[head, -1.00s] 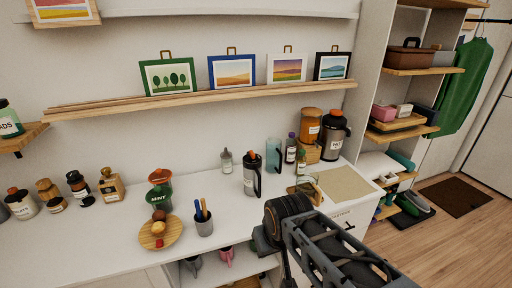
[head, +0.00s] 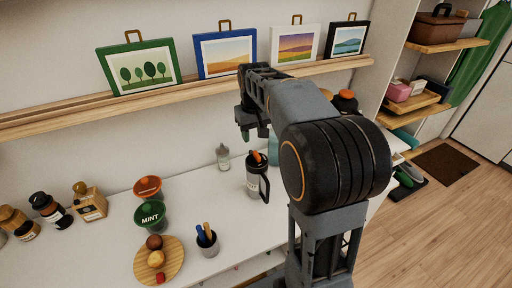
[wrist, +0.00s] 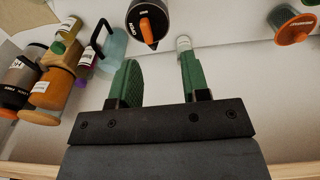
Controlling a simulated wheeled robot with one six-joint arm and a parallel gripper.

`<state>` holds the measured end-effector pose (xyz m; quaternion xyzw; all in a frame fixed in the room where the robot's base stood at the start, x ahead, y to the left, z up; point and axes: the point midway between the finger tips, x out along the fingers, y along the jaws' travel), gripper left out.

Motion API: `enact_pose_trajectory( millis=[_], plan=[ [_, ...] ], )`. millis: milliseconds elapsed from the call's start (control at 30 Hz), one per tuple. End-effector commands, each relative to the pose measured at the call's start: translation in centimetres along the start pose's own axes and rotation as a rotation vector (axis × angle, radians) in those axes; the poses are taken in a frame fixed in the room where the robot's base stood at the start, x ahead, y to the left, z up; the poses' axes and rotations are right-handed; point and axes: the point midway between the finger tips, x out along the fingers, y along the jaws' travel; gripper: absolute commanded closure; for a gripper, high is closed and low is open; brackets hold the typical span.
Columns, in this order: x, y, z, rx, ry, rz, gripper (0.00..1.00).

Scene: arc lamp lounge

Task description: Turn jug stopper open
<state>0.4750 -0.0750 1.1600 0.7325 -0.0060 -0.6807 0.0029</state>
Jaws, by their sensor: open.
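A grey jug (head: 257,180) with a black handle stands upright on the white counter. Its black lid carries an orange stopper (head: 254,156). In the wrist view the jug (wrist: 138,8) is seen from above, with the orange stopper (wrist: 148,33) pointing toward the fingers. My gripper (head: 254,132) is open and empty, above the counter and apart from the jug.
A teal pitcher (wrist: 115,45), an orange-brown jar (wrist: 52,90) and small bottles stand near the second jug. A pen cup (head: 207,242), wooden plate (head: 172,270) and mint jar (head: 151,215) stand left. A picture ledge (head: 190,91) runs above.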

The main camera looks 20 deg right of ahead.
Motion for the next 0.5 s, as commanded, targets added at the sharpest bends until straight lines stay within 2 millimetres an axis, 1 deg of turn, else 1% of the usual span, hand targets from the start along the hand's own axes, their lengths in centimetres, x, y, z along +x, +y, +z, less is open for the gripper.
enact_pose_trajectory(
  millis=[33, 100, 200, 267, 367, 500],
  plan=[
    [-0.3, 0.9, -1.3, 0.005, -0.02, -0.003, 0.57],
    [-0.3, 1.8, -2.5, 0.003, -0.041, -0.006, 0.57],
    [-0.2, 2.6, -3.7, 0.003, -0.061, -0.01, 0.57],
    [0.1, 3.0, -4.1, 0.002, -0.068, -0.011, 0.57],
    [1.0, 3.1, -4.3, 0.0, -0.076, -0.013, 0.57],
    [3.3, 3.1, -4.2, -0.001, -0.079, -0.014, 0.57]
  ],
)
